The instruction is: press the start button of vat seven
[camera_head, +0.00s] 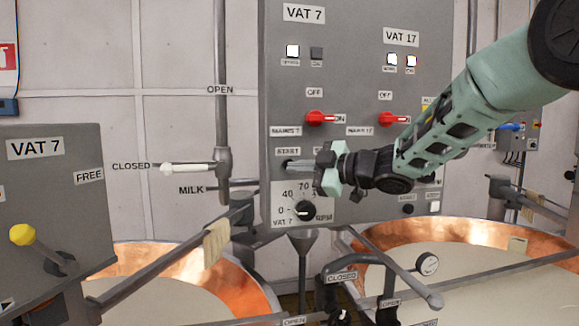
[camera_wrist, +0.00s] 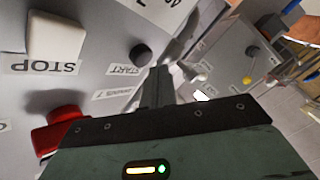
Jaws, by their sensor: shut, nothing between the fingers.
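The grey control panel (camera_head: 350,80) carries the VAT 7 label (camera_head: 303,14) at its upper left. My gripper (camera_head: 290,165) is shut and empty, its fingers pointing left at the panel just under the START label (camera_head: 288,152). In the wrist view the round black start button (camera_wrist: 141,55) sits beside the START label (camera_wrist: 125,70). My fingertips (camera_wrist: 160,70) are very near this button; whether they touch it I cannot tell. The fingers mostly cover the button in the head view. A white button (camera_wrist: 57,35) with a STOP label is near it.
Red mains switches (camera_head: 319,117) sit above START. A black speed knob (camera_head: 305,209) is just below my fingers. A white-handled milk valve (camera_head: 188,168) is to the left. A lit white lamp (camera_head: 292,51) is under VAT 7.

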